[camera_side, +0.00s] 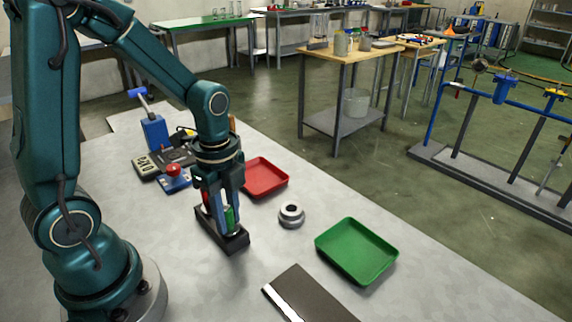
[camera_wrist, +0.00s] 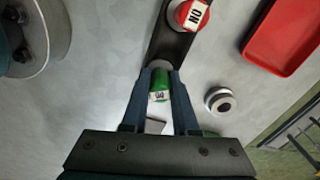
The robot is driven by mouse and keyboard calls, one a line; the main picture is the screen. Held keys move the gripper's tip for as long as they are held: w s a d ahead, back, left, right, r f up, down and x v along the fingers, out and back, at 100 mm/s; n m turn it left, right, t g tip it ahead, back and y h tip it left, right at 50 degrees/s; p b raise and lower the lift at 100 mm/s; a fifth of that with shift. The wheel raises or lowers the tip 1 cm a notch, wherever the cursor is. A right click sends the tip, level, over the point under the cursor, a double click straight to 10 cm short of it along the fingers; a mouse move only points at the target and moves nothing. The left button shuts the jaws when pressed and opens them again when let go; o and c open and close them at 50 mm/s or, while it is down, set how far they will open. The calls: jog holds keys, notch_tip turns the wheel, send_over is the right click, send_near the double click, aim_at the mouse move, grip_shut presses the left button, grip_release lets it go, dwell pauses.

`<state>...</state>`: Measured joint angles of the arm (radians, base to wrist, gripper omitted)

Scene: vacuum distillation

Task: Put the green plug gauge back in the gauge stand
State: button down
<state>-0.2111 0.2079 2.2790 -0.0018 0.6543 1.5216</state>
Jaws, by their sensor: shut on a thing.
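The green plug gauge (camera_side: 230,217) is upright between the fingers of my gripper (camera_side: 222,221), which is shut on it. The wrist view shows the green gauge (camera_wrist: 160,88) with a white label, between the two blue fingers (camera_wrist: 160,82). The black gauge stand (camera_side: 236,243) is on the table beneath. The green gauge is at the stand's near end in the side view; its lower end is hidden, so I cannot tell whether it is seated. A red gauge (camera_wrist: 187,14) labelled "NO" stands in the other part of the stand (camera_wrist: 172,44).
A grey ring (camera_side: 291,214) lies right of the stand. A red tray (camera_side: 265,177) is behind it and a green tray (camera_side: 357,250) is to the right. A dark flat plate (camera_side: 308,295) lies in front. A blue-handled device (camera_side: 155,130) stands at the back left.

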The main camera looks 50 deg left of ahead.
jog(key=shift+c, duration=0.2)
grip_release()
dwell(0.6)
jog(key=shift+r, duration=3.55)
